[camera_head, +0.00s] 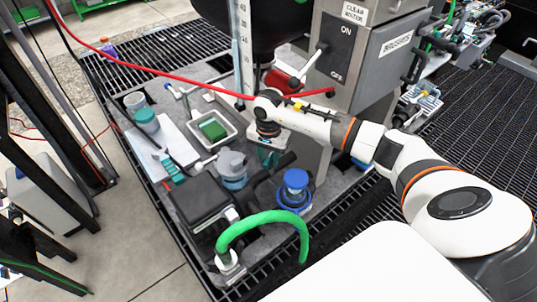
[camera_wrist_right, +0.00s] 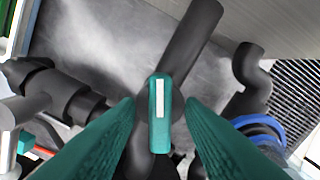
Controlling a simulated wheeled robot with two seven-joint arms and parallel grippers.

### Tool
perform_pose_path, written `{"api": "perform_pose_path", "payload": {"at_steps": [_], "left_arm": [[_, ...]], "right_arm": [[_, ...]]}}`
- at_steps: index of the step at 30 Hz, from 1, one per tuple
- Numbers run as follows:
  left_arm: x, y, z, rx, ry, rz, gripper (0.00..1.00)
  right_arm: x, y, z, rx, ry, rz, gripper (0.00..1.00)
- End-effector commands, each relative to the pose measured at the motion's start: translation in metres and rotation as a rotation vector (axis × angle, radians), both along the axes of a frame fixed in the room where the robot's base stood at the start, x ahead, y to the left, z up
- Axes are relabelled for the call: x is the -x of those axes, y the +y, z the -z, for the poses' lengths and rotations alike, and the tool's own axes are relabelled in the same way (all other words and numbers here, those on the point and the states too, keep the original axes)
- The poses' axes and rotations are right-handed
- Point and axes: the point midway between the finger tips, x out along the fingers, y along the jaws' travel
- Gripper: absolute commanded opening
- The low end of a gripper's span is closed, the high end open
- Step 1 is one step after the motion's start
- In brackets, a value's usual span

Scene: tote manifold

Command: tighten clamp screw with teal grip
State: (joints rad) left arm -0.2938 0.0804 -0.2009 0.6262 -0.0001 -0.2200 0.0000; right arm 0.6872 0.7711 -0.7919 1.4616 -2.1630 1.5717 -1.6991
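The clamp screw's teal grip (camera_wrist_right: 160,116), with a white stripe, shows in the middle of the right wrist view, over a dark pipe (camera_wrist_right: 187,45). My right gripper (camera_wrist_right: 160,103) has its two teal fingers apart, one on each side of the grip, with a visible gap to it on both sides. In the head view my right gripper (camera_head: 268,154) points down over the grey work surface, beside the steel cabinet; the grip itself cannot be made out there. My left gripper is not in view.
A steel cabinet (camera_head: 352,65) stands close behind my right gripper. A blue-capped part (camera_head: 295,180), a green hose (camera_head: 262,218), a black box (camera_head: 200,200) and a tray (camera_head: 197,133) with a green block crowd the surface. A red hose (camera_head: 180,75) crosses above.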

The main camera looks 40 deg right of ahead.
Motion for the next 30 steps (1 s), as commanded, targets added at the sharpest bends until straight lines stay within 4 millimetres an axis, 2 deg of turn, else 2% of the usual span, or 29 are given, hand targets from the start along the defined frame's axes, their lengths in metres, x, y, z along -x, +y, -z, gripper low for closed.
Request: {"api": "perform_pose_path", "payload": {"at_steps": [5,11,22,30], "left_arm": [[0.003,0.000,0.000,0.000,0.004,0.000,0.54],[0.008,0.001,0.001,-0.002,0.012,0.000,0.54],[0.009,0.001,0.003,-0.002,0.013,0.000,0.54],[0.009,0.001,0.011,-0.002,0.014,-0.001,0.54]], "right_arm": [[0.000,0.000,0.000,0.000,0.000,0.000,0.34],[0.000,0.000,0.000,0.000,0.000,0.000,0.01],[0.000,0.000,0.000,0.000,0.000,0.039,0.00],[0.000,-0.001,0.001,0.001,-0.001,0.201,0.00]]}}
